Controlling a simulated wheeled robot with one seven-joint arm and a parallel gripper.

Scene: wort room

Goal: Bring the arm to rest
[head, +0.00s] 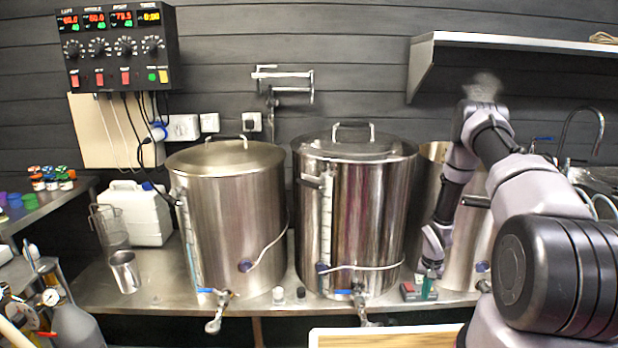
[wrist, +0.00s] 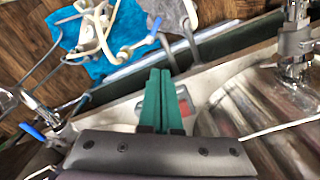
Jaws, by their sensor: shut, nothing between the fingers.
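My arm reaches in from the right of the head view and bends down in front of the right-hand kettle. My gripper (head: 428,290) points down there, low over the steel bench near its front edge. Its green fingers are shut and empty. They also show shut together in the wrist view (wrist: 160,75). A small dark device with a red face (head: 408,290) lies just beside the fingers. In the wrist view it is partly hidden behind them. I cannot tell whether the fingers touch it.
Steel kettles (head: 232,215) (head: 356,225) with front taps stand on the bench (head: 165,290). A wall shelf (head: 520,42) hangs above my arm. A sink tap (head: 590,112) stands at right. Blue cloth (wrist: 85,45) and hoses lie below the bench.

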